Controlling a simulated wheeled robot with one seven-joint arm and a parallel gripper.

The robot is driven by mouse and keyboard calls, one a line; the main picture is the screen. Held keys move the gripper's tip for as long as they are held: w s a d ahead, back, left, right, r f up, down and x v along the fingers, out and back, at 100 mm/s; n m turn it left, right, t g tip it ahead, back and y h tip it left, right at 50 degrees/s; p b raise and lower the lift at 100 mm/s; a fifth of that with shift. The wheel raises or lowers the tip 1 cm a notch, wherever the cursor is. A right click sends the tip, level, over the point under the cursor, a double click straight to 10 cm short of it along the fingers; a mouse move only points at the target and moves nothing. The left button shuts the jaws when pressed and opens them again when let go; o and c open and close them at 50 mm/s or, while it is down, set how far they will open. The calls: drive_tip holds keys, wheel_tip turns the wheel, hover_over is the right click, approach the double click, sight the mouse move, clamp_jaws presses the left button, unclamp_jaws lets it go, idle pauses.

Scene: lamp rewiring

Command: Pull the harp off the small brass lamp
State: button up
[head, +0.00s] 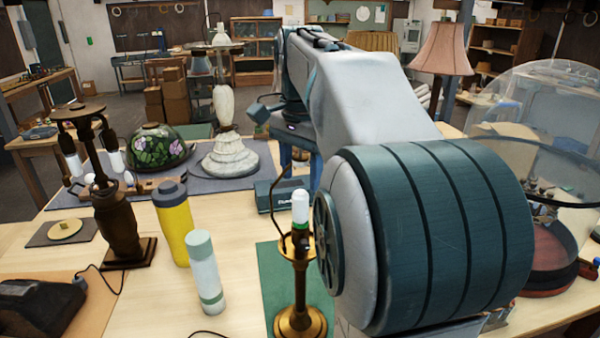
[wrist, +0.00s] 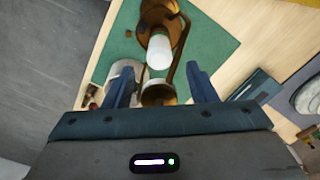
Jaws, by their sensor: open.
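The small brass lamp (head: 301,285) stands upright on a green mat (head: 274,270) in the head view, with a white bulb (head: 300,206) on top. The harp (head: 274,194) is a thin dark loop beside the bulb; its right side is hidden by my arm. In the wrist view the white bulb (wrist: 159,52) and the bent brown harp (wrist: 184,45) show just ahead of my gripper (wrist: 160,68). My gripper is open, its two blue fingers apart on either side of the lamp's line. I cannot tell whether they touch the harp. The head view does not show the gripper.
A pale green cylinder (head: 204,272) and a yellow bottle (head: 174,222) stand left of the lamp. A dark two-armed lamp (head: 119,215) stands farther left. A glass dome (head: 535,115) is at the right. A bare strip of table shows left of the mat.

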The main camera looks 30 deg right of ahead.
drive_tip(key=shift+f, duration=0.3)
drive_tip(key=c, duration=1.1)
drive_tip(key=shift+r, duration=0.25)
wheel_tip(320, 180, up, 7)
drive_tip(key=p, duration=0.6)
drive_tip(key=shift+r, duration=5.05)
